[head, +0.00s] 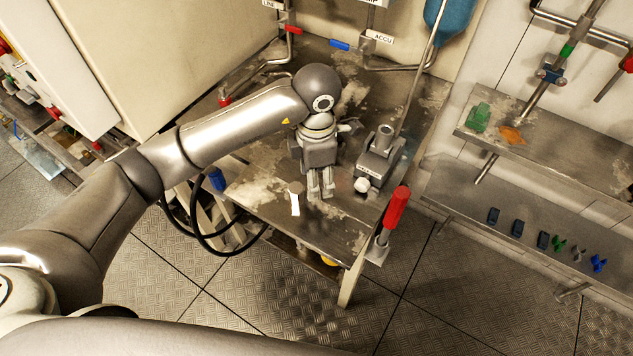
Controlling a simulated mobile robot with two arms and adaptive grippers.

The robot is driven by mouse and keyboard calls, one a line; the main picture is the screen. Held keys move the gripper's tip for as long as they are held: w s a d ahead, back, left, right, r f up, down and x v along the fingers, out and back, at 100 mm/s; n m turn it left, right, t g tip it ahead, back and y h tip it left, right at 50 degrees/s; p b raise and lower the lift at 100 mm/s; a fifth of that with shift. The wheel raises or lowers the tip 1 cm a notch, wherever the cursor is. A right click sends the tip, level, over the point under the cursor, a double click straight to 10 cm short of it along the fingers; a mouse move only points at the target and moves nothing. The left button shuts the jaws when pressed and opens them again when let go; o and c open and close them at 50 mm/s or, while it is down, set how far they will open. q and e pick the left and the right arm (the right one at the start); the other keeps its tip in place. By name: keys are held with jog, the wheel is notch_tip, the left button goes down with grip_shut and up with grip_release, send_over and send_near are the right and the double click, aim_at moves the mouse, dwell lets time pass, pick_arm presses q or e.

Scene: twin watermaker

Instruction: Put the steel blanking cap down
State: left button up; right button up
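My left gripper (320,190) points down over the front part of the steel bench (325,222). Its two fingers are close together with a narrow gap, and their tips are at or just above the bench top. I cannot make out a steel blanking cap between them. A small round brown-topped piece with a white tag (295,203) is just left of the fingertips, apart from them; I cannot tell whether it is the cap. My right gripper is not in view.
A grey metal block with a pale round knob (362,185) stands right of the gripper. A red-handled lever (395,210) rises at the bench's right edge. Black hoses (205,240) hang at the left. Two wall shelves (540,235) with small parts are at the right.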

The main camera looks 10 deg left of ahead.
pick_arm(q)
notch_tip(320, 180, up, 9)
jog(key=shift+r+b, duration=0.15)
jog(key=shift+b, duration=0.3)
dwell(0.4)
